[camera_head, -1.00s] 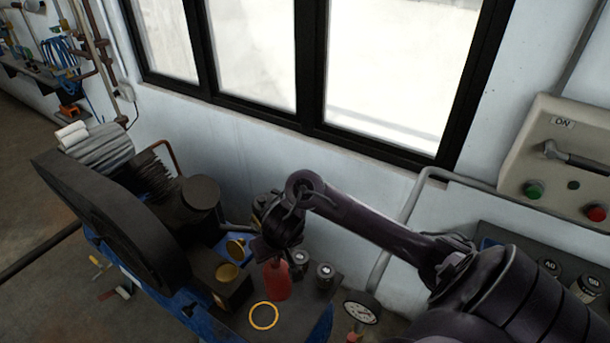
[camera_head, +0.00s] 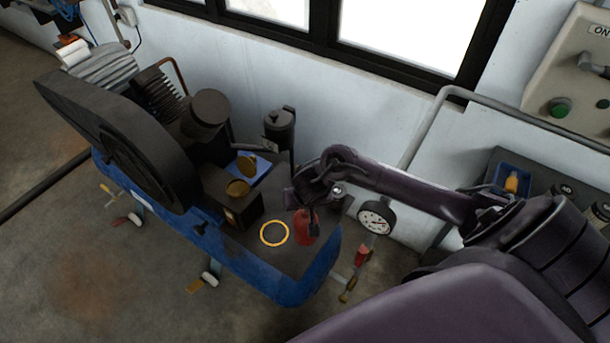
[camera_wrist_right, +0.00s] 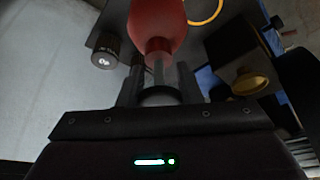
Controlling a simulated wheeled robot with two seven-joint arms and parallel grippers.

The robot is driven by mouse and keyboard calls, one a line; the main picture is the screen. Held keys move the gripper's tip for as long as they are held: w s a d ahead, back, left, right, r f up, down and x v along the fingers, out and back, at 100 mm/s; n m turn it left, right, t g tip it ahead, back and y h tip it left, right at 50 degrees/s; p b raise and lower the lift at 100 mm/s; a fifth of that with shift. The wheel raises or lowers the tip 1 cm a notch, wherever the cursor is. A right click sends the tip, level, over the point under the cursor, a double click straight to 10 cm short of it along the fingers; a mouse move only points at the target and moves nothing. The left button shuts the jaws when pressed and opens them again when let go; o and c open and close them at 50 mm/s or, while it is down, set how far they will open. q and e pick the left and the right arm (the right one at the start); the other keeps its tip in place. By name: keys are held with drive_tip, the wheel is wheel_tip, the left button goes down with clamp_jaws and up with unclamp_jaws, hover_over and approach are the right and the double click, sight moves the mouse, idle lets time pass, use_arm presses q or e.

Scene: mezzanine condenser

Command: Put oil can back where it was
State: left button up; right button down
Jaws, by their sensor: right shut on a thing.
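The red oil can (camera_head: 305,228) is at the right end of the compressor's dark top plate in the head view. It fills the top middle of the right wrist view (camera_wrist_right: 158,25). My right gripper (camera_head: 311,207) is shut on its narrow upper part; the fingers (camera_wrist_right: 160,78) close around it in the wrist view. A yellow ring (camera_head: 275,245) lies on the plate just left of the can. The can appears outside the ring. I cannot tell whether its base touches the plate. My left gripper is not in view.
A dark box with a brass round cap (camera_head: 238,188) stands left of the ring. A black flywheel guard (camera_head: 120,140) is farther left. A black canister (camera_head: 280,128) is behind. A pressure gauge (camera_head: 376,217) is to the right. A small weight (camera_wrist_right: 104,53) stands near the can.

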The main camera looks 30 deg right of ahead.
wheel_tip(320, 180, down, 2)
drive_tip(key=shift+w, duration=0.1)
drive_tip(key=shift+f+b, duration=0.65)
drive_tip(key=shift+f, duration=1.4)
drive_tip(key=c, duration=1)
unclamp_jaws()
drive_tip(key=p+v, duration=0.4)
drive_tip(key=v, duration=0.8)
drive_tip(key=shift+s+p, duration=0.2)
drive_tip(key=shift+p, duration=0.15)
